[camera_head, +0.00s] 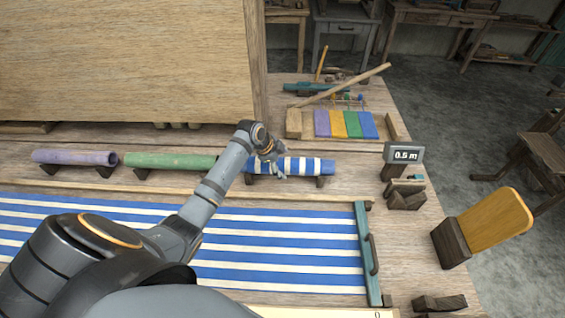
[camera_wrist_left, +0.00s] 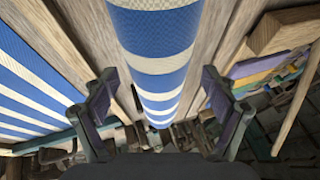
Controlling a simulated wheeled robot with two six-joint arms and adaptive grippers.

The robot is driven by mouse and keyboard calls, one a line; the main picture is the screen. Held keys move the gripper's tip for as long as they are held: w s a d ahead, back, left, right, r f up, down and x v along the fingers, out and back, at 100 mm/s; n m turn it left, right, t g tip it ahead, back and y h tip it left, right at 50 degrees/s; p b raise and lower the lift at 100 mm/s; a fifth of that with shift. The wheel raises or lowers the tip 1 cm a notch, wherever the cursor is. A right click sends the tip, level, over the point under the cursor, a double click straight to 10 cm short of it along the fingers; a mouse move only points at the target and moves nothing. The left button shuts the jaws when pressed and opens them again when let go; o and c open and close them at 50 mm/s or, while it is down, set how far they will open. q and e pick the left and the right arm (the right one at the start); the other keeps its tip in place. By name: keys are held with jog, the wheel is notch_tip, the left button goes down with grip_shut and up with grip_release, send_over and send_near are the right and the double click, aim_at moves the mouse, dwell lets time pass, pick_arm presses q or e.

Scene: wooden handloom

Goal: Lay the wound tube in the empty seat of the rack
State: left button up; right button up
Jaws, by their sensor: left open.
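The wound tube (camera_head: 318,166), striped blue and white, lies level on dark wooden seat blocks (camera_head: 321,182) at the right end of the row. A purple tube (camera_head: 75,157) and a green tube (camera_head: 168,160) lie on the seats to its left. My left gripper (camera_head: 272,165) is open at the left part of the striped tube and hides some of it. In the left wrist view the striped tube (camera_wrist_left: 155,55) runs lengthwise between the two spread fingers of the gripper (camera_wrist_left: 158,108), with gaps on both sides. My right gripper is not in view.
Striped cloth (camera_head: 290,250) with a teal end bar (camera_head: 367,250) lies in front. A tall wooden panel (camera_head: 130,60) stands behind the left tubes. Coloured strips (camera_head: 345,124) and a stick lie behind right. A "0.5 m" display (camera_head: 404,154) and a yellow board (camera_head: 495,225) stand at right.

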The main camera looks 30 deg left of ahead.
pick_arm(q)
jog(key=v, duration=1.2)
jog(key=shift+s+f, duration=0.1)
dwell(0.4)
